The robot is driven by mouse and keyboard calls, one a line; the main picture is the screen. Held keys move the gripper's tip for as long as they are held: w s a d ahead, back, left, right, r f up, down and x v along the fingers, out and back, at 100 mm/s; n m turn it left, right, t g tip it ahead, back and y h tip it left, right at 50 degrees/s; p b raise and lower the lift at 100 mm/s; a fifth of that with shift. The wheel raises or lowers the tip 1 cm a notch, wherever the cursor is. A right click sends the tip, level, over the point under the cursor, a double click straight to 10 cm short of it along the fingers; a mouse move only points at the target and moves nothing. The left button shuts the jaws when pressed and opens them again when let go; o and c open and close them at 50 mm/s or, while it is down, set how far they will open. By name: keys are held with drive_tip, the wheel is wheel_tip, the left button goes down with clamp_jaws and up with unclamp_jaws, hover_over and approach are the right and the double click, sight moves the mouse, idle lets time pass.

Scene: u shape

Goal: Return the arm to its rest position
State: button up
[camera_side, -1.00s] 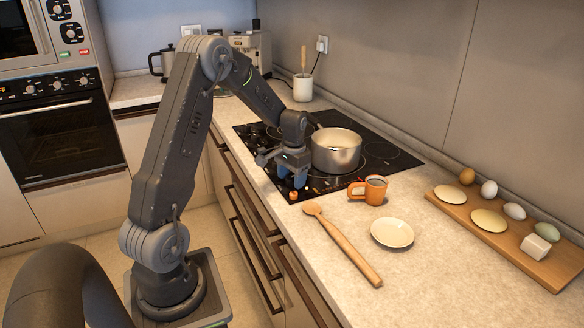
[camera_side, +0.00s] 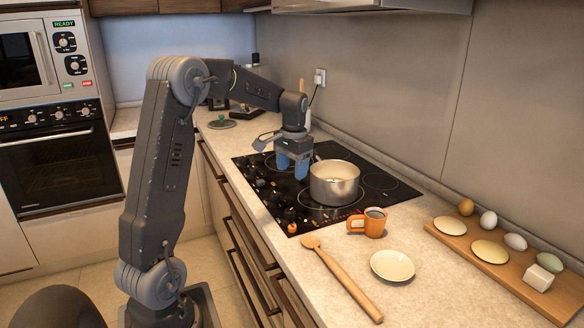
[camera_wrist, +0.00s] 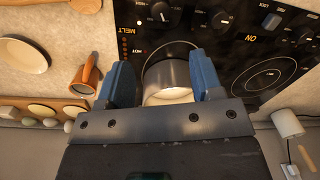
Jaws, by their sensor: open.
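My gripper (camera_side: 293,166) has blue fingers and hangs above the black cooktop (camera_side: 385,205), just behind and left of the steel pot. Its fingers (camera_wrist: 163,80) are spread apart in the wrist view with nothing held between them. The steel pot (camera_side: 334,187) stands on the cooktop, and part of it shows between the fingers in the wrist view (camera_wrist: 168,75). My gripper is apart from the pot in the side view.
On the counter in front of the cooktop are an orange mug (camera_side: 367,224), a wooden spoon (camera_side: 342,277) and a pale plate (camera_side: 392,265). A wooden board (camera_side: 470,240) with eggs and a white block lies at the right. A wall (camera_side: 400,90) stands behind.

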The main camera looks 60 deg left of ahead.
drive_tip(key=s+d+r+m+t, duration=0.15)
drive_tip(key=d+r, duration=0.35)
drive_tip(key=d, duration=0.5)
drive_tip(key=s+d+m+t, duration=0.2)
drive_tip(key=s+d+t, duration=0.2)
drive_tip(key=s+d, duration=1.1)
drive_tip(key=d, duration=0.3)
drive_tip(key=shift+s+h, duration=0.15)
drive_tip(key=shift+h, duration=0.15)
